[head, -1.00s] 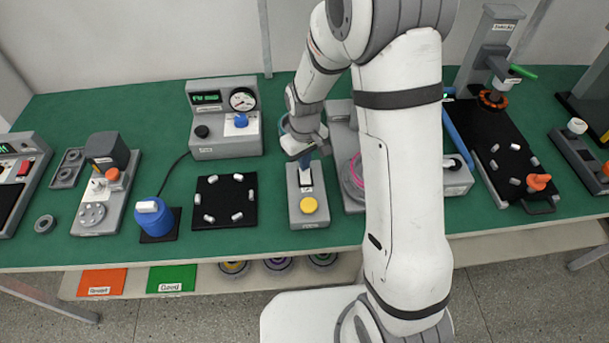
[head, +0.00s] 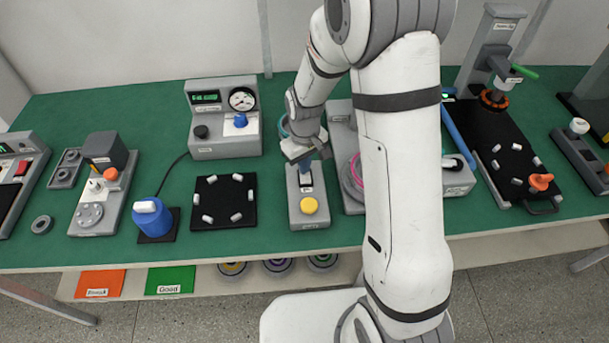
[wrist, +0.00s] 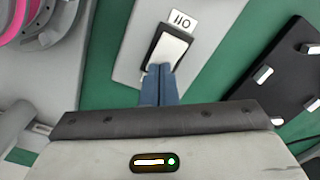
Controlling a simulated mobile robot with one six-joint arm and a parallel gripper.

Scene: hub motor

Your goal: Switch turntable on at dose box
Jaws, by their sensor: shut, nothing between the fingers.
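The dose box (head: 309,214) is a light grey box in the middle of the green bench, with a yellow round button (head: 309,205) at its front. Behind the button is a rocker switch, which shows in the wrist view as a white rocker (wrist: 168,50) in a black frame beside a label reading I/O. My gripper (head: 305,176) is over the switch end of the box. In the wrist view its blue fingers (wrist: 158,84) are together, with their tips at the lower edge of the rocker. I cannot tell whether they touch it. The turntable (head: 350,182), with a pink ring, is partly hidden behind my arm.
A black mat (head: 224,218) with several small white pieces lies left of the dose box. A grey gauge unit (head: 224,145) stands behind it, and a blue container (head: 150,218) stands further left. Bare green bench lies between the mat and the dose box.

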